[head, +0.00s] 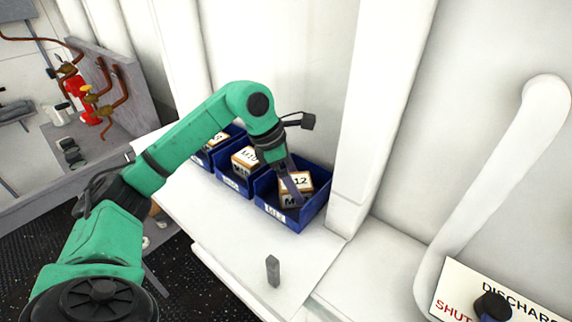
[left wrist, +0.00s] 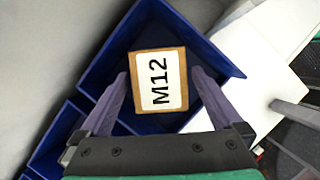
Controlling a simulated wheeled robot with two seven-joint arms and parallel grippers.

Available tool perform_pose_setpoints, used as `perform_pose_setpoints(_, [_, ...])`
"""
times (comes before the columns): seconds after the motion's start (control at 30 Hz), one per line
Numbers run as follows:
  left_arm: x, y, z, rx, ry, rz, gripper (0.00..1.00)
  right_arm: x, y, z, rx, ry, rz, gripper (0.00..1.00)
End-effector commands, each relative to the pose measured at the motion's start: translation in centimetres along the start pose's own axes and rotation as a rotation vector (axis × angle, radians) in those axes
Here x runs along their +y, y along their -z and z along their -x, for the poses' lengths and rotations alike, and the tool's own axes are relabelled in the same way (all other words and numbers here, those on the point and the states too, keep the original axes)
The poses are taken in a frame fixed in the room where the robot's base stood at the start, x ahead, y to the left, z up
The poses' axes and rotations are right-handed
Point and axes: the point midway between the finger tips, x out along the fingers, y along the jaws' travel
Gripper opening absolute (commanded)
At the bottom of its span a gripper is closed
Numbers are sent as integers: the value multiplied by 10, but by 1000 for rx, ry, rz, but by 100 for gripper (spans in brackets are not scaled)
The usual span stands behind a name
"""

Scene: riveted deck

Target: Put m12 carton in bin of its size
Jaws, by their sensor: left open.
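The M12 carton (head: 302,181) is a small brown box with white labels. It sits inside the rightmost blue bin (head: 312,212), whose front tag is partly legible and seems to read M12. In the left wrist view the carton (left wrist: 158,80) lies between the fingers of my left gripper (left wrist: 160,95), with gaps on both sides. The blue bin (left wrist: 205,48) surrounds it. My left gripper (head: 291,190) is open and reaches down into this bin from above. Its fingers partly hide the carton in the head view. My right gripper is not seen.
Two more blue bins stand in a row to the left; the middle bin (head: 233,186) holds an M10 carton (head: 246,159), and the far one holds another carton (head: 216,141). A small grey block (head: 272,270) stands on the white bench (head: 235,250). A white wall post rises close to the right bin.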

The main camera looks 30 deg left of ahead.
Motion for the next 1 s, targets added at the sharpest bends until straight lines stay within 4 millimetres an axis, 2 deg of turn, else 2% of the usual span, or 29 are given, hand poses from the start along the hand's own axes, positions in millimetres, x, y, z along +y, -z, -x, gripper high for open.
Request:
perform_pose_setpoints(0.17, [1, 1, 35, -4, -7, 0, 100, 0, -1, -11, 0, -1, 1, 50])
perform_pose_setpoints(0.4, [0, 0, 94, -3, -4, 1, 100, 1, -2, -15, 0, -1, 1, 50])
perform_pose_setpoints(0.5, [0, 0, 106, -2, -3, 0, 100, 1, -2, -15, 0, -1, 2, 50])
perform_pose_setpoints(1.0, [0, 0, 110, 0, -1, 0, 100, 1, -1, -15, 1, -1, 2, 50])
